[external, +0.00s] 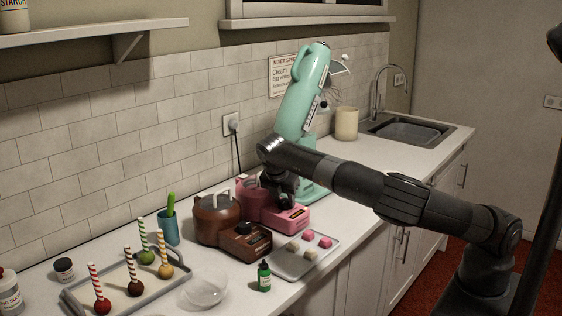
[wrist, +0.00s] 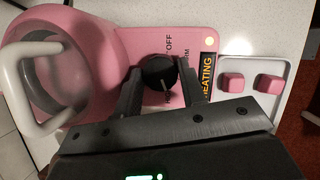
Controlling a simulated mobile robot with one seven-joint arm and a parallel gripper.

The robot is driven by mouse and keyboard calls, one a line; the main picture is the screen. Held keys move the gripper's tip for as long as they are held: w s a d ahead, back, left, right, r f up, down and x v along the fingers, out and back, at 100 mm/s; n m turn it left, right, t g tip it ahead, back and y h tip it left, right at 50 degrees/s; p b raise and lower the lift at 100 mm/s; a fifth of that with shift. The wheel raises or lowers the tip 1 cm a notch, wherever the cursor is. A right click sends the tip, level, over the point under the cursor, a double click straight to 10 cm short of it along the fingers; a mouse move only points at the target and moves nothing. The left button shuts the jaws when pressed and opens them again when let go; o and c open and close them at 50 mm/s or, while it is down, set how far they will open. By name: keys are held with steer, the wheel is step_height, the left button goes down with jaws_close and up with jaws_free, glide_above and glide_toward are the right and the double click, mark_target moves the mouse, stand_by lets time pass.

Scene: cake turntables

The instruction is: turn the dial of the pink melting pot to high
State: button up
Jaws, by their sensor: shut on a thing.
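The pink melting pot (external: 291,219) stands on the counter behind the brown pot. In the wrist view its pink body (wrist: 125,40) shows with the round pot and white handle at left. Its black dial (wrist: 157,72) sits between my two fingers, and my gripper (wrist: 159,84) is shut on it. A pale mark on the dial's lower right side points down in the picture. "OFF" and part of "WARM" show above and right of the dial; a partly hidden label starting with H is below it. In the external view my gripper (external: 285,186) is over the pot's front and hides the dial.
The brown melting pot (external: 218,218) stands close at left. The mint mixer (external: 303,92) rises behind my arm. An orange "HEATING" label (wrist: 208,72) is beside the dial.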

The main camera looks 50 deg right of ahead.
stand_by(0.3)
steer(key=o, duration=0.7)
steer(key=v, duration=1)
steer(key=shift+a+r, duration=0.25)
steer(key=shift+r, duration=0.05)
